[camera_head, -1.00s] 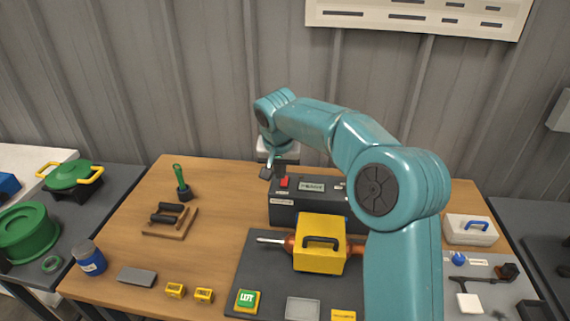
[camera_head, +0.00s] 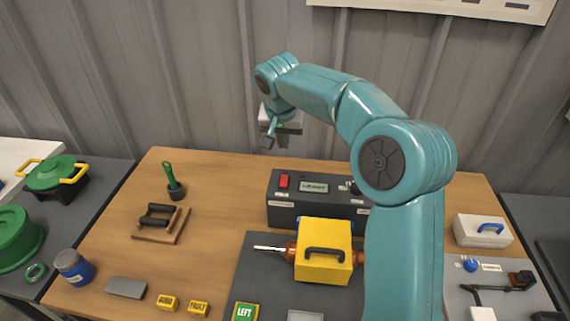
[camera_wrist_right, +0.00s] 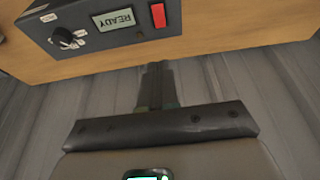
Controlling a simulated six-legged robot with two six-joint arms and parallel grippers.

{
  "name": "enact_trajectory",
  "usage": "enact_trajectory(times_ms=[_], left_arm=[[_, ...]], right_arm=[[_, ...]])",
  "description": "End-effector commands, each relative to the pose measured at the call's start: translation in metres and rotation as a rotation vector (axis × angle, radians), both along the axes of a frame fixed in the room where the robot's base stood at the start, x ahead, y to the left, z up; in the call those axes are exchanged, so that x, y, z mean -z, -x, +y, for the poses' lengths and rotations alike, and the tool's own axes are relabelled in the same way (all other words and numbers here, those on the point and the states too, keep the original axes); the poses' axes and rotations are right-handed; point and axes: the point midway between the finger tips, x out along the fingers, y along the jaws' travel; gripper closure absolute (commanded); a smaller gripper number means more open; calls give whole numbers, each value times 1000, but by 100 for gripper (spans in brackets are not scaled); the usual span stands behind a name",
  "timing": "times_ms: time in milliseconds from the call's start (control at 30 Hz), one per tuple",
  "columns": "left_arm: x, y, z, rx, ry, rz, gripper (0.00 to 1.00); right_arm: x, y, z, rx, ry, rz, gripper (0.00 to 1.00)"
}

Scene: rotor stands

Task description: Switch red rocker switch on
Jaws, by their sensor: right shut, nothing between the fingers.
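The red rocker switch (camera_head: 284,181) is at the left end of the top of a dark control box (camera_head: 292,215) at the back of the wooden table. It also shows at the top of the right wrist view (camera_wrist_right: 158,15), beside a display (camera_wrist_right: 114,20) reading READY. I cannot tell which way the rocker is tipped. My right gripper (camera_head: 267,143) is shut and empty, raised above and behind the switch, apart from it. Its closed fingers show in the right wrist view (camera_wrist_right: 157,72). My left gripper is not in view.
A black knob (camera_wrist_right: 64,36) sits on the box beside the display. A yellow block with a handle (camera_head: 323,268) stands in front of the box. A green-handled tool (camera_head: 172,182) and a wooden rack (camera_head: 160,225) are to the left. A corrugated wall (camera_head: 180,70) rises behind.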

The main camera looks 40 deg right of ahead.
Motion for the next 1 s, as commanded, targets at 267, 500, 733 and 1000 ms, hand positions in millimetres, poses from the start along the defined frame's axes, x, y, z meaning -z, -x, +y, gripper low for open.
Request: enact_trajectory(times_ms=[267, 500, 733, 1000], left_arm=[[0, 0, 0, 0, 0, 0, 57], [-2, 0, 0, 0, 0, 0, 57], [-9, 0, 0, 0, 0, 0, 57], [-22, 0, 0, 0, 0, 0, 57]], right_arm=[[0, 3, 3, 0, 0, 0, 100], [7, 2, 1, 1, 0, 2, 100], [45, -8, -11, 1, -2, 6, 100], [98, -21, -26, 1, -2, 5, 100]])
